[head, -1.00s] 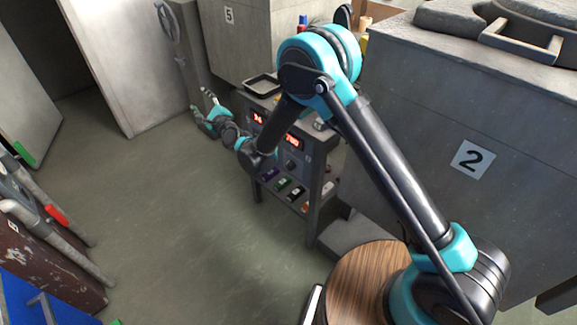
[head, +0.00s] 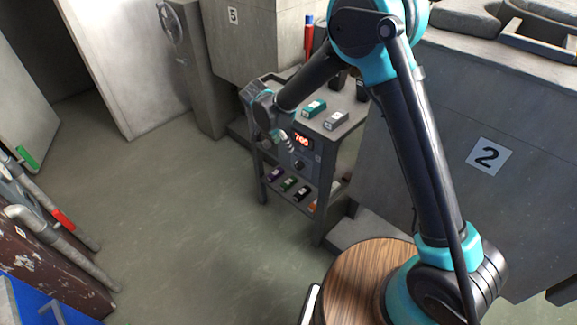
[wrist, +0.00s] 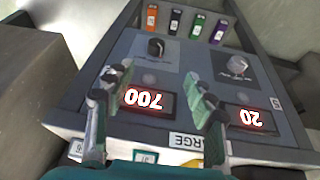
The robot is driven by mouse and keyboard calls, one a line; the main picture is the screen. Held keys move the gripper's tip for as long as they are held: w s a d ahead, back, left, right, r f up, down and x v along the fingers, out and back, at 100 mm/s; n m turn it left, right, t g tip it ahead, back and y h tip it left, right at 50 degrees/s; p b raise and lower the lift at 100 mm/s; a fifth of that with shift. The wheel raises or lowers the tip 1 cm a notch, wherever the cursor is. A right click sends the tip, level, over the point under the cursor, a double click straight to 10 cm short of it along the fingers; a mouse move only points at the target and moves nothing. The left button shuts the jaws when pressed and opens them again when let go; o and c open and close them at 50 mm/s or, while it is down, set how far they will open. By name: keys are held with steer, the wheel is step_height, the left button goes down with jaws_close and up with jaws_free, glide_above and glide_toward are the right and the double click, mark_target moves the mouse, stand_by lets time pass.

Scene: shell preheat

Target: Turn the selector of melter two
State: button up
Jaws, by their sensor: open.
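A control panel on a grey cart carries two dark round knobs. In the wrist view one knob (wrist: 155,47) is beyond a lit display reading 700 (wrist: 148,99), and the other knob (wrist: 237,66) is beyond a second lit display (wrist: 249,118). The head view shows the 700 display (head: 301,139) and the knob below it (head: 299,164); my arm hides the panel's other side. Melter two is the large grey block with the number 2 plate (head: 488,156). My gripper (wrist: 160,76) is open and empty, its fingers over the panel. I cannot tell whether they touch it.
The cart top holds a green box (head: 314,108) and a grey box (head: 336,120). Several coloured cartridges lie on a lower shelf, one of them green (head: 289,184). Block 5 (head: 250,40) stands behind. The floor left of the cart is free.

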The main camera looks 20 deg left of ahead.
mark_target(298, 166)
steer(key=x, duration=1.7)
steer(key=shift+d+f, duration=0.1)
steer(key=shift+d, duration=0.2)
steer(key=c, duration=1.2)
steer(key=shift+o, duration=0.2)
steer(key=shift+s+d+m+t+y, duration=0.1)
steer(key=shift+d+m+t+y, duration=0.25)
steer(key=shift+y, duration=0.55)
steer(key=shift+s+a+t+y, duration=0.1)
steer(key=shift+t+y, duration=0.35)
steer(key=shift+y, duration=0.55)
steer(key=o, duration=1.2)
steer(key=shift+c, duration=0.2)
